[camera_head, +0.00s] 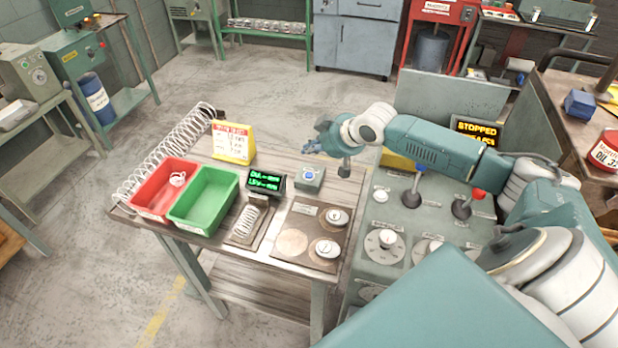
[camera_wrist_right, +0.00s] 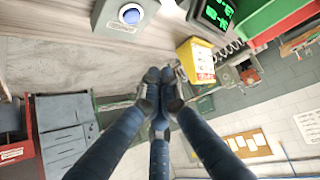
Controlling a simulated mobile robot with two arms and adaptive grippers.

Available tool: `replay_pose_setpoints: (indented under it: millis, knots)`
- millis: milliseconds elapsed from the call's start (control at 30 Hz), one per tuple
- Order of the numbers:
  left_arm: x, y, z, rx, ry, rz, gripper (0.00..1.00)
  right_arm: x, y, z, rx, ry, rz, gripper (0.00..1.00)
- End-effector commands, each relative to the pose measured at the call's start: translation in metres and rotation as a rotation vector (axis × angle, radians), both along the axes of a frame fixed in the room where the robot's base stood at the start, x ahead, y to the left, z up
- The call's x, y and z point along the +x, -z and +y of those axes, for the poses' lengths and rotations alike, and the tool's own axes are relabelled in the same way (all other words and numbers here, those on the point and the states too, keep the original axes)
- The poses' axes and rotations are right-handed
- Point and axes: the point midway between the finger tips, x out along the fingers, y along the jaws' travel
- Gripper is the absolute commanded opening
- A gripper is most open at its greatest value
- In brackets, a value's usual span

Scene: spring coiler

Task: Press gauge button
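The gauge button is a round blue button (camera_head: 309,173) on a small grey-green box (camera_head: 311,183) at the back right of the wooden table. The blue button also shows at the top of the right wrist view (camera_wrist_right: 131,14). Beside the box stands a black gauge display (camera_head: 266,181) with green text, also partly in the right wrist view (camera_wrist_right: 216,12). My right gripper (camera_head: 313,146) is above and behind the box, apart from the button. In the right wrist view its dark fingers (camera_wrist_right: 160,80) are drawn together, with nothing between them. My left gripper is not in view.
On the table (camera_head: 285,160) are a red bin (camera_head: 150,212), a green bin (camera_head: 190,229), a yellow sign (camera_head: 233,143), a spring on a plate (camera_head: 247,220) and a board with round weights (camera_head: 313,262). A coiler panel with levers (camera_head: 412,198) stands to the right, under my right arm.

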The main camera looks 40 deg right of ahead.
Motion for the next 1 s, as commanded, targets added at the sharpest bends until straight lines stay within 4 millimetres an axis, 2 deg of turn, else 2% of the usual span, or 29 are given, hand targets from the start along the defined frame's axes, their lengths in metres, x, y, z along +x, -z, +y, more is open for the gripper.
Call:
replay_pose_setpoints:
  millis: [33,333,600,1000]
  knots:
    - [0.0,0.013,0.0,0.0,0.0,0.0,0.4,0.0,0.013,0.0,0.0,0.0,0.001,0.0]
    - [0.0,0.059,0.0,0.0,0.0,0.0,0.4,0.0,0.053,0.0,0.0,0.0,0.0,0.0]
    - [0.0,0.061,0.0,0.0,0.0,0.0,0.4,0.0,0.071,0.0,0.0,0.001,0.0,0.0]
    - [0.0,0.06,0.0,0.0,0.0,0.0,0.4,0.0,0.071,0.0,0.0,0.0,0.0,0.0]
